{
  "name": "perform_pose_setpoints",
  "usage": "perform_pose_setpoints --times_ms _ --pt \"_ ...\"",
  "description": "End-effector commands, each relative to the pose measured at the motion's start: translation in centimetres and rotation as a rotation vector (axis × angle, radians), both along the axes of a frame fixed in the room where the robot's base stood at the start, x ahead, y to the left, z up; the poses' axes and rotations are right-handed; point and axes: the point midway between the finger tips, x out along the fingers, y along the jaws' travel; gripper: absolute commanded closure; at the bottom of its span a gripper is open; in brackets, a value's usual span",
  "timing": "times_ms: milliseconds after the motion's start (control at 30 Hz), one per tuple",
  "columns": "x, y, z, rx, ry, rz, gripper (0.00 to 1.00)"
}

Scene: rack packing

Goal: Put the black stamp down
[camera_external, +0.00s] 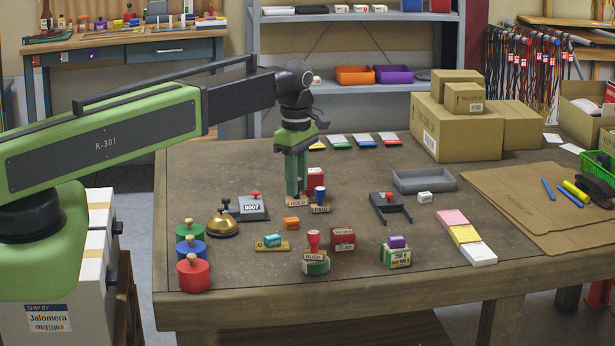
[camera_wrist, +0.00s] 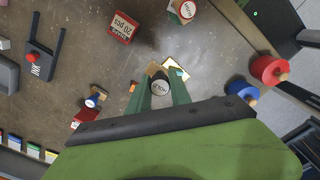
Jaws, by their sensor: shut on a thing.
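My gripper (camera_external: 297,188) is shut on the black stamp, fingers pointing down over the middle of the table. The stamp's wooden base, lettered HOLD (camera_external: 297,202), shows just below the fingertips; its handle is hidden in the external view. In the wrist view the round dark top of the black stamp (camera_wrist: 160,84) sits between the two green fingers of my gripper (camera_wrist: 161,94). The stamp looks upright. I cannot tell whether its base touches the table. A blue-handled stamp (camera_external: 320,197) stands close to its right, with a red box (camera_external: 315,178) behind.
A red-handled stamp (camera_external: 314,242) and a red box (camera_external: 343,238) stand in front. A brass bell (camera_external: 223,223) and counter (camera_external: 252,207) are left. A dark open-ended holder (camera_external: 391,208) and grey tray (camera_external: 424,180) are right.

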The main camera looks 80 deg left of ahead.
Motion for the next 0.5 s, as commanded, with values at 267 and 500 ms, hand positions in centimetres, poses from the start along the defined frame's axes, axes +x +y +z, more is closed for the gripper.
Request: perform_pose_setpoints --times_ms 267,500 --pt "-1.4 -6.1 -0.5 0.000 0.000 -0.056 1.00" --pt "-1.1 -6.2 -1.7 0.000 0.000 -0.061 1.00"
